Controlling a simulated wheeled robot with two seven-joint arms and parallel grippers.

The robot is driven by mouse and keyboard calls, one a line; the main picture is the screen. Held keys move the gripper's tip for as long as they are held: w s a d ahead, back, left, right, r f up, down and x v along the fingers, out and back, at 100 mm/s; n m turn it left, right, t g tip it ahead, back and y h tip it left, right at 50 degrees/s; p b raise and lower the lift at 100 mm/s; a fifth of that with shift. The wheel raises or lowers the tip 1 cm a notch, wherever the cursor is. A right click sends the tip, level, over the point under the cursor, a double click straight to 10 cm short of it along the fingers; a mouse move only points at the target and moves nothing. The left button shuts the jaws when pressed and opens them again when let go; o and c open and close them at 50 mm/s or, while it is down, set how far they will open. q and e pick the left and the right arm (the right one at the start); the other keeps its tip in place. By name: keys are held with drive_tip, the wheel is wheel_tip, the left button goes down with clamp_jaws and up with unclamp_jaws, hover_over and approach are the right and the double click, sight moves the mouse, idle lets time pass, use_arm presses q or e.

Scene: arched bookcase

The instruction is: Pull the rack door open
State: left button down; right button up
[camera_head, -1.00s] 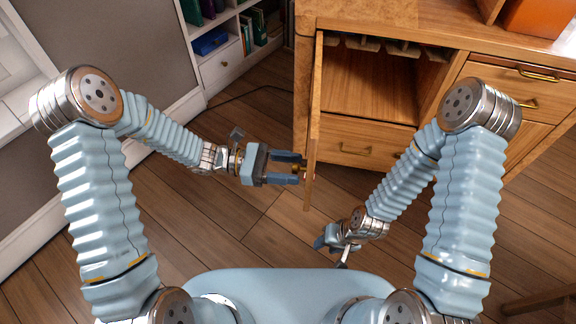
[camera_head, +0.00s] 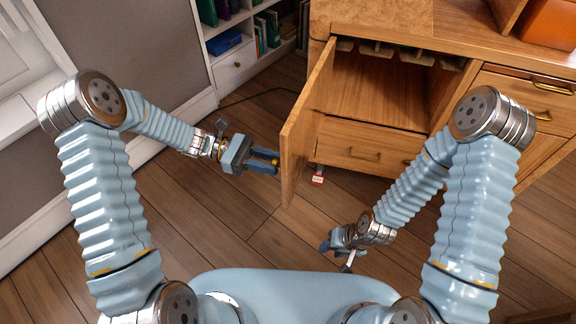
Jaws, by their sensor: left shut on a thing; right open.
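The rack door (camera_head: 306,128) is a wooden panel hinged at the left side of the cabinet. It stands open, swung out to the left, with its inner face showing. My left gripper (camera_head: 270,160) is at the outer side of the door near its free edge, shut on the door's handle. The handle is hidden by the fingers and the door. My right gripper (camera_head: 338,247) is open and empty, low over the floor and away from the door. Its fingers are partly hidden.
The wooden cabinet (camera_head: 365,95) shows an open compartment with a rack under its top and a drawer (camera_head: 370,140) below. A white bookcase (camera_head: 233,65) stands at the back left. A small red-and-white object (camera_head: 318,175) is near the cabinet's base. Floor left of the door is clear.

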use_arm(q)
drive_tip(key=shift+w+a+r, duration=0.1)
drive_tip(key=shift+w+a, duration=0.3)
drive_tip(key=shift+a, duration=0.1)
drive_tip(key=c, duration=0.9)
unclamp_jaws()
drive_tip(key=shift+o, duration=0.2)
drive_tip(key=b+v, duration=0.1)
drive_tip(key=v, duration=1.2)
drive_tip(key=shift+a, duration=0.35)
